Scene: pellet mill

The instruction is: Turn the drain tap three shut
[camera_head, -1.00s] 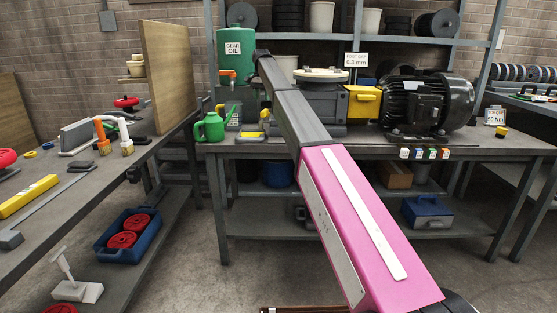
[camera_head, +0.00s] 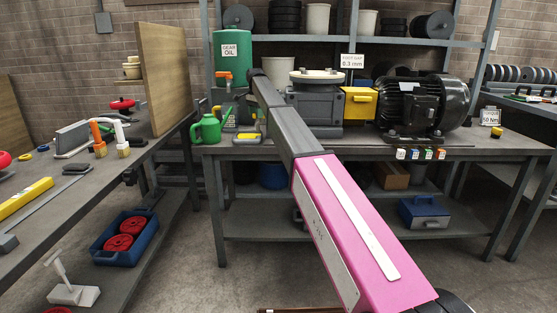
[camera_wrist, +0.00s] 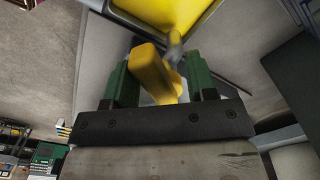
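In the wrist view, my gripper (camera_wrist: 160,85) has two dark green fingers spread apart. A yellow tap handle (camera_wrist: 148,62) lies between them, slightly tilted, with narrow gaps at its sides. A grey stem (camera_wrist: 175,48) meets the handle, with a yellow surface (camera_wrist: 170,14) beyond it. I see no number on this tap. In the head view, my arm reaches over the bench toward the gearbox (camera_head: 315,105), and my gripper is not clearly visible. An orange-handled tap (camera_head: 223,75) sits at the green gear oil drum (camera_head: 231,50).
The bench (camera_head: 470,147) holds a black motor (camera_head: 422,104), a yellow guard box (camera_head: 358,106) and a green oil can (camera_head: 206,129). An upright board (camera_head: 167,75) stands at the left. Open floor (camera_head: 190,270) lies between the benches.

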